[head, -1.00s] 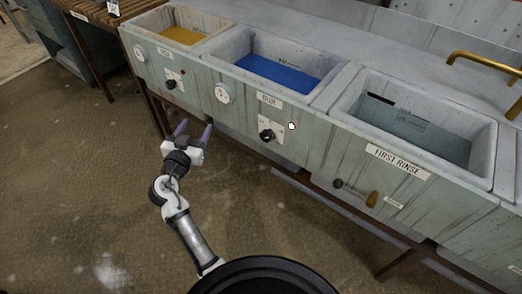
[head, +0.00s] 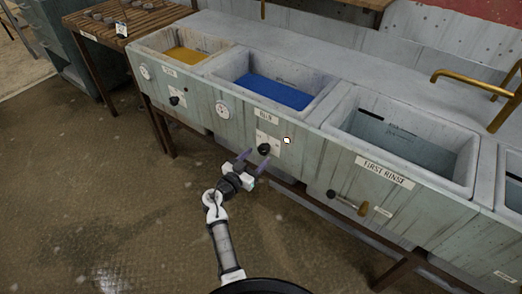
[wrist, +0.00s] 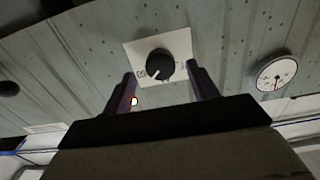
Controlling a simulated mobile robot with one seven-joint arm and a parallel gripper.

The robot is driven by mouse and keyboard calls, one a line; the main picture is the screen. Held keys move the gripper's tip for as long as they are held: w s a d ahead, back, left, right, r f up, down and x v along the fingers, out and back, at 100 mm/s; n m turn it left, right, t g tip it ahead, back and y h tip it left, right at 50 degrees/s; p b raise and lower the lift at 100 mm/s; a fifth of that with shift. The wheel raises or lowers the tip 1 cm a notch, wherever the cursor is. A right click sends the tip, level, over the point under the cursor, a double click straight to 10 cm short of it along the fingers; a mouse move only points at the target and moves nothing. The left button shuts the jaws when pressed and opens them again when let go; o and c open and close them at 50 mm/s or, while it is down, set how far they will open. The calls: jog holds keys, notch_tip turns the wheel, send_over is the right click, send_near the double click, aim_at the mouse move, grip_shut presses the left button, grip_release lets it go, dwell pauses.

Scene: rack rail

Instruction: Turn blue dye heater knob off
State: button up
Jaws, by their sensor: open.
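The blue dye heater knob (head: 264,149) is a round black knob on a white plate below the blue vat (head: 272,92). In the wrist view the knob (wrist: 160,64) shows a pale mark pointing lower left; that view looks upside down and the plate lettering is too small to read surely. A small lit lamp (head: 287,140) sits beside the plate. My gripper (head: 253,158) is open just in front of the knob. In the wrist view its two fingers (wrist: 162,72) stand either side of the knob, seemingly short of touching it.
A dial gauge (head: 222,109) is left of the knob. The yellow vat (head: 186,55) has its own knob (head: 174,100). Right is the first rinse basin (head: 405,140) with a brass-handled valve (head: 348,204) protruding. The floor (head: 110,210) in front is clear.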

aim_at(262, 152)
jog(key=shift+x, duration=1.7)
jog(key=c, duration=1)
